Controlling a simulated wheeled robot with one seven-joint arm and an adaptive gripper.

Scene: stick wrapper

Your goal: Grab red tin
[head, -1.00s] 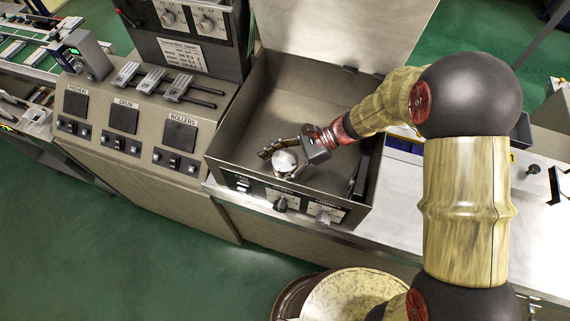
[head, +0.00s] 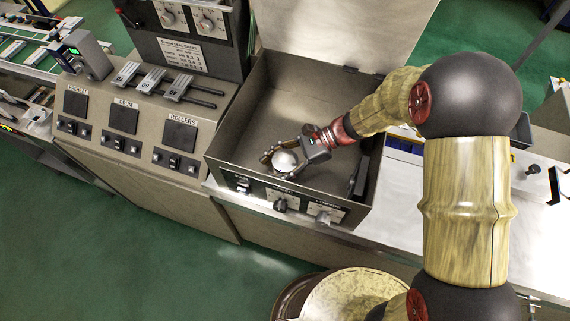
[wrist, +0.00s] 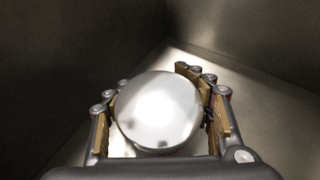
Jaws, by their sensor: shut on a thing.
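A tin with a round, shiny, silver-white top (head: 285,161) is inside the open grey bin of the machine, near its front wall. Its side is mostly hidden, so I cannot see any red on it. My gripper (head: 283,158) reaches down into the bin with its fingers around the tin. In the wrist view the round top (wrist: 159,111) fills the space between the two fingers, and my gripper (wrist: 162,105) is shut on it. Whether the tin touches the bin floor is not clear.
The bin's walls (head: 232,133) surround my gripper closely, and its raised lid (head: 345,30) stands behind. A dark bar (head: 360,176) lies along the right inside wall. A control panel (head: 123,120) with switches is at left.

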